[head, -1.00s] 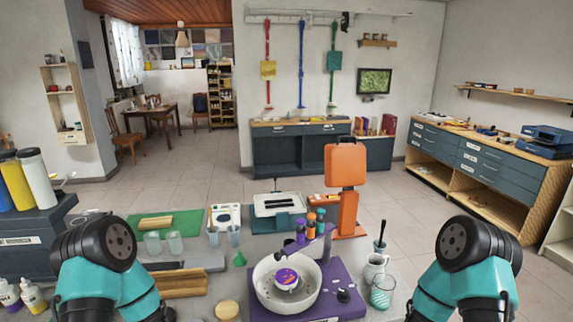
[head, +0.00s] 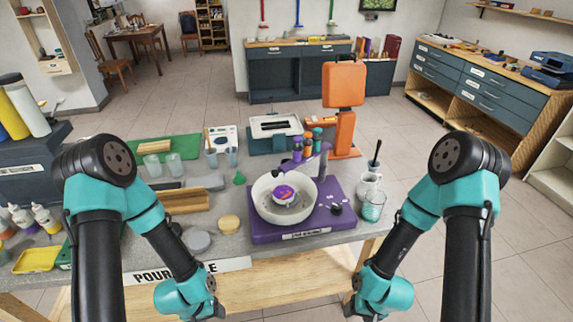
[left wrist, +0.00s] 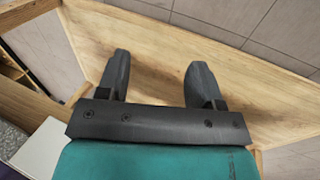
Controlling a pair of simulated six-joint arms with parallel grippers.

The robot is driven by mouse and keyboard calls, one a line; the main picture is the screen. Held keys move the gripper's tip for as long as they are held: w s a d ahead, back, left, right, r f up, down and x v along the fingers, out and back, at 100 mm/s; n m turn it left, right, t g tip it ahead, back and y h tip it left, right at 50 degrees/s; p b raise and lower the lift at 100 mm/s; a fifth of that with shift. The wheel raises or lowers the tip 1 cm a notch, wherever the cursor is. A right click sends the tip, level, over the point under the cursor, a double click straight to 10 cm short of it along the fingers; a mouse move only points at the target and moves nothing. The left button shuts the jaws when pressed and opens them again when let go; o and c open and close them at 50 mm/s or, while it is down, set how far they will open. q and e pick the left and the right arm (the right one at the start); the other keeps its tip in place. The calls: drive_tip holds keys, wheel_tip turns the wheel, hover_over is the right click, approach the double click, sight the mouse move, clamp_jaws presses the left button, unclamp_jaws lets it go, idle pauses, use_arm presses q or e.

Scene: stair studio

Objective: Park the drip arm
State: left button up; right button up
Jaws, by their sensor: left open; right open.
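The purple drip arm (head: 322,163) shows in the head view, with purple, orange and teal bottles at its top. It rises at the back of a purple machine base (head: 325,215) and reaches over a white bowl (head: 262,207). A round piece with a purple and white top (head: 284,193) sits in the bowl. In the left wrist view my left gripper (left wrist: 157,68) is open and empty, with pale wood behind its fingers. Both my arms hang at the table's front, apart from the machine.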

use_arm(q)
drive_tip(key=shift+c, duration=0.7)
drive_tip(key=shift+s+a+r+n, duration=0.2)
drive_tip(key=shift+s+a+n, duration=0.1)
drive_tip(key=shift+n, duration=0.1)
drive_tip(key=shift+c, duration=0.2)
drive_tip(key=s+d+r+n+g+h, duration=0.1)
drive_tip(key=d+r+n+h, duration=0.5)
drive_tip(key=r+n, duration=0.7)
drive_tip(key=w+d+r+n+t+h, duration=0.2)
drive_tip(key=w+r+n+t, duration=0.9)
drive_tip(key=w+r, duration=0.6)
wheel_tip(320, 180, up, 3)
drive_tip(key=shift+f+t+h, duration=0.15)
drive_tip(key=shift+t+h, duration=0.35)
drive_tip(key=shift+t, duration=0.5)
drive_tip(key=shift+w, duration=0.15)
